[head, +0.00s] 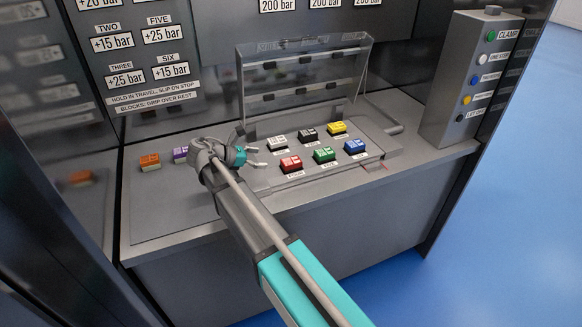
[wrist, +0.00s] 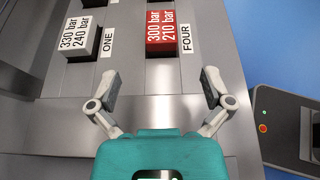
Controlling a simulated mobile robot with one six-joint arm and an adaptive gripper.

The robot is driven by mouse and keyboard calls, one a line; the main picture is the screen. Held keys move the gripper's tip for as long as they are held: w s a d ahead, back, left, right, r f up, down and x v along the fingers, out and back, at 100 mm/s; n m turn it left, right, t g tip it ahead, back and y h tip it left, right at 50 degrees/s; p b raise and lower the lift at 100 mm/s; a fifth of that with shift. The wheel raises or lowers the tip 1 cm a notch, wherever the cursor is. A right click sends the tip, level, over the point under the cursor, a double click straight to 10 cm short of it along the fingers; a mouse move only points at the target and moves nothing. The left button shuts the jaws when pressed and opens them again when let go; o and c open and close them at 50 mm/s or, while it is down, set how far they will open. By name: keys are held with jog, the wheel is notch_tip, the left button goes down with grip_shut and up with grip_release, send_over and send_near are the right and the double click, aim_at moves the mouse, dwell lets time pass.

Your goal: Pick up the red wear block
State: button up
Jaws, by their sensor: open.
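The red wear block (head: 290,164) sits in the front row of the grey panel, at its left end. In the wrist view the red block (wrist: 168,32) reads "300 bar 210 bar", beside a FOUR label. My gripper (head: 255,157) is just left of the red block in the head view. In the wrist view my gripper (wrist: 161,84) is open and empty, its fingers spread wide. The red block lies beyond the fingertips, roughly in line with the gap and slightly right of its middle.
A white block (head: 278,144), black block (head: 308,134), yellow block (head: 337,128), green block (head: 324,154) and blue block (head: 355,146) stand close by. A clear cover (head: 305,80) stands raised behind them. An orange block (head: 150,162) and purple block (head: 180,154) are left. A button box (head: 462,85) stands right.

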aim_at(288, 162)
jog(key=b+x, duration=0.2)
jog(key=x, duration=0.4)
jog(key=shift+f, duration=0.25)
jog(key=shift+w+d+f+b, duration=0.2)
jog(key=shift+d+b, duration=0.1)
jog(key=shift+d, duration=0.35)
jog(key=shift+f+b+x, duration=0.2)
jog(key=shift+b+x, duration=1)
jog(key=shift+x, duration=1.1)
jog(key=shift+d, duration=0.25)
jog(key=c, duration=1.1)
